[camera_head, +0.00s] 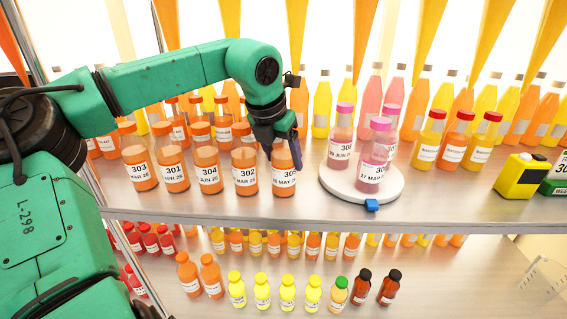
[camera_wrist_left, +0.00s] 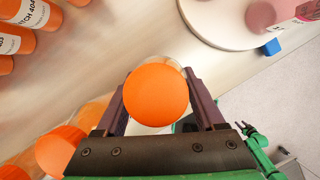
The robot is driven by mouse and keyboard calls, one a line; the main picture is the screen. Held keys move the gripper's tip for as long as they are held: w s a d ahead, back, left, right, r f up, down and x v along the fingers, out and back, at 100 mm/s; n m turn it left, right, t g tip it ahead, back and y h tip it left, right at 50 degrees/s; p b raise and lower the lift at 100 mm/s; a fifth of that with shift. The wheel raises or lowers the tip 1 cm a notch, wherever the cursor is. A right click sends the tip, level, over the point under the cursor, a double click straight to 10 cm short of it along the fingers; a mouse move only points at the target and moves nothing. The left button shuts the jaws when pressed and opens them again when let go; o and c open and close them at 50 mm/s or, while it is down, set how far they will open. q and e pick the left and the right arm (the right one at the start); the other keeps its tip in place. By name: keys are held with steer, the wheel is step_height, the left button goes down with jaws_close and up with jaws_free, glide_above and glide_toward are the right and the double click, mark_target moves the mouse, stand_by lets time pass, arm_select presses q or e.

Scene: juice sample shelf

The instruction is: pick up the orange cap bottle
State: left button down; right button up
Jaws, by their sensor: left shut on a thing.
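The orange cap bottle (camera_head: 284,178), with orange juice and a white label, stands at the right end of the front row on the upper shelf. My left gripper (camera_head: 287,145) reaches down over its top, hiding its cap in the head view. In the left wrist view the round orange cap (camera_wrist_left: 156,96) sits between the two dark fingers of my left gripper (camera_wrist_left: 160,100), which is shut on the bottle. The bottle looks upright; I cannot tell whether its base touches the shelf.
Similar orange bottles (camera_head: 244,174) stand close on the left. A white round turntable (camera_head: 345,192) with pink-capped bottles (camera_head: 375,160) is on the right. Red-capped bottles (camera_head: 455,142) and a yellow device (camera_head: 522,177) stand farther right. The shelf's front edge (camera_head: 250,222) is near.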

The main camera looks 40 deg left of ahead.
mark_target(281, 144)
arm_select(q)
steer(key=shift+a+r+b, duration=0.1)
steer(key=shift+r+b, duration=0.3)
steer(key=shift+r, duration=0.2)
steer(key=shift+b+v, duration=0.8)
steer(key=shift+v, duration=0.25)
steer(key=s+d+r+b, duration=0.1)
steer(key=s+r+b, duration=0.1)
steer(key=s, duration=0.6)
steer(key=s+d+r+b, duration=0.1)
steer(key=s+d+r, duration=0.1)
steer(key=s, duration=0.7)
steer(key=shift+r+b, duration=0.2)
steer(key=shift+b, duration=0.2)
